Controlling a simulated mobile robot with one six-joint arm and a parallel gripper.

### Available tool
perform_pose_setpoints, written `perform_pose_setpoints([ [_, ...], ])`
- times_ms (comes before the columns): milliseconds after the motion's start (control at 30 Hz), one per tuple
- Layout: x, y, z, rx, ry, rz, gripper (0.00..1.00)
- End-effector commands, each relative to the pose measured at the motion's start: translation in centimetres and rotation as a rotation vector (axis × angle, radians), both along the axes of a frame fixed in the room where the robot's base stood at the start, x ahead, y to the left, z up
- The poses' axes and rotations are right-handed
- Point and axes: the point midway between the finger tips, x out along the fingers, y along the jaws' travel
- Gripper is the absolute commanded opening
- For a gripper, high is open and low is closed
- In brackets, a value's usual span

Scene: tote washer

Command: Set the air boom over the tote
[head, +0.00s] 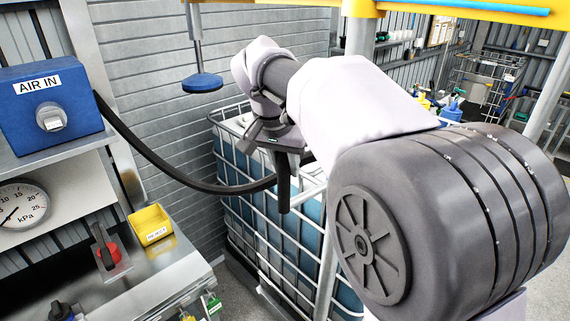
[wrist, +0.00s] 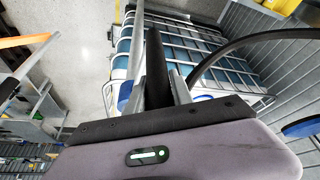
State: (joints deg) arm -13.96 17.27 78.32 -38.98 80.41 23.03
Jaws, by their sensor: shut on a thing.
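The tote (head: 262,232) is a caged bluish tank on the floor, right of the bench in the head view. It also shows in the wrist view (wrist: 205,62). My gripper (head: 283,158) is shut on the black end piece of the air boom (head: 284,195), which points down. A black hose curves from it left to the AIR IN box. In the wrist view the boom piece (wrist: 157,72) stands between the fingers. In the head view it overlaps the tote's near upper side; I cannot tell whether it is directly above the tote. My arm hides part of the tote's top.
The blue AIR IN box (head: 50,106) stands above a kPa gauge (head: 20,204) at left. A blue disc (head: 202,83) hangs on a rod behind the tote, by a grey wall.

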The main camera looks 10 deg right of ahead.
Motion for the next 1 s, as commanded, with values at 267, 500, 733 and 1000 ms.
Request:
perform_pose_setpoints([
  [267, 0.0, -0.05, -0.13, 0.0, 0.002, 0.0, 0.0],
  [500, -0.01, -0.06, -0.17, 0.0, 0.004, -0.001, 0.0],
  [733, -0.01, -0.06, -0.14, 0.0, 0.004, -0.001, 0.49],
  [1000, -0.15, 0.03, 0.43, 0.0, 0.001, 0.0, 0.49],
])
